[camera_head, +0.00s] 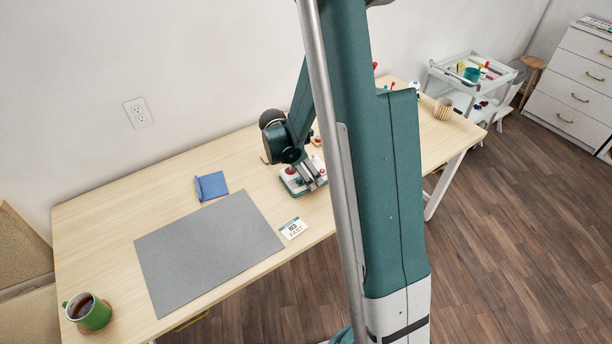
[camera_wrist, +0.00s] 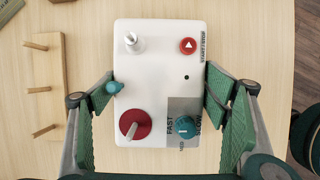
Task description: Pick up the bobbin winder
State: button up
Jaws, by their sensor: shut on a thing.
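The bobbin winder (camera_wrist: 155,70) is a white box with a metal spindle, a red start/stop button, a red disc with a metal lever, and a blue speed knob marked FAST and SLOW. In the head view the winder (camera_head: 290,186) is on or just above the wooden table, partly hidden by my arm. My gripper (camera_wrist: 160,96) is shut on it, one green pad at its left side and one at its right. In the head view my gripper (camera_head: 312,177) is over the winder. I cannot tell whether its underside touches the table.
A wooden peg rack (camera_wrist: 44,90) lies left of the winder in the wrist view. A white trolley (camera_head: 455,88) stands beyond the right end.

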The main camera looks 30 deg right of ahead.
jog(key=shift+r, duration=0.15)
jog(key=shift+c, duration=0.3)
jog(key=shift+r+p, duration=1.05)
jog(key=shift+r, duration=3.85)
